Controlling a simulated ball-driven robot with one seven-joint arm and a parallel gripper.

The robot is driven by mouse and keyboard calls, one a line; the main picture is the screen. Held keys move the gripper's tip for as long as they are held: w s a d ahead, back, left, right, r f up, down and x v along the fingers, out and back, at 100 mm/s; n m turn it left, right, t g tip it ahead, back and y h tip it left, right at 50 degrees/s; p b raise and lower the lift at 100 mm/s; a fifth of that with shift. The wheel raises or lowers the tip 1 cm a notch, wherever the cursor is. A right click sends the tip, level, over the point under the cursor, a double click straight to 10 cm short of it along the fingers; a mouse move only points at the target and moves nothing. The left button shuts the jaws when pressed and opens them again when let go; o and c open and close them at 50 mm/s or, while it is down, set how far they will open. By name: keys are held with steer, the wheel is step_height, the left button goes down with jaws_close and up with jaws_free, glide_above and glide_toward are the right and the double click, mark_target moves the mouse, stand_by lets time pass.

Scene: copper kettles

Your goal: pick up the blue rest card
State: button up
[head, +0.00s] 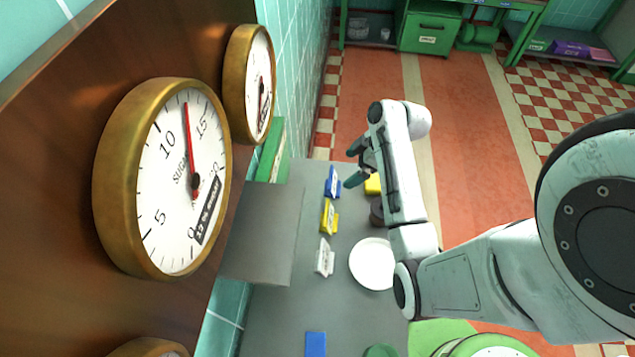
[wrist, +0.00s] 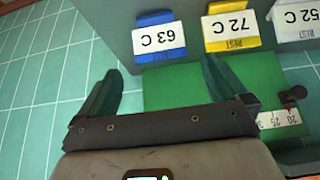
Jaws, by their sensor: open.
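The blue rest card (head: 332,182) stands on the grey counter in the head view, farthest back in a row with a yellow card (head: 328,215) and a white card (head: 324,257). In the wrist view the blue card (wrist: 158,40) reads "63 C" upside down. It lies ahead of my gripper (wrist: 160,68), roughly between the lines of the two fingers and beyond their tips. My gripper (head: 352,165) is open and empty, close beside the blue card in the head view. The exact gap to the card cannot be told.
A white plate (head: 372,263) lies on the counter (head: 270,315) right of the cards, with a dark round object (head: 377,211) behind it. A yellow object (head: 373,184) is partly hidden by my arm. A blue block (head: 316,344) lies near the front. Large gauges (head: 165,180) stand at left.

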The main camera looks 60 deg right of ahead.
mark_target(334, 181)
steer(key=x, duration=0.5)
steer(key=shift+w+a, duration=0.1)
steer(key=shift+w, duration=0.05)
steer(key=shift+d+p+x, duration=0.2)
steer(key=shift+p+x, duration=0.35)
steer(key=shift+x, duration=2.1)
steer(key=shift+f, duration=0.15)
steer(key=shift+c, duration=0.4)
steer(key=c, duration=0.6)
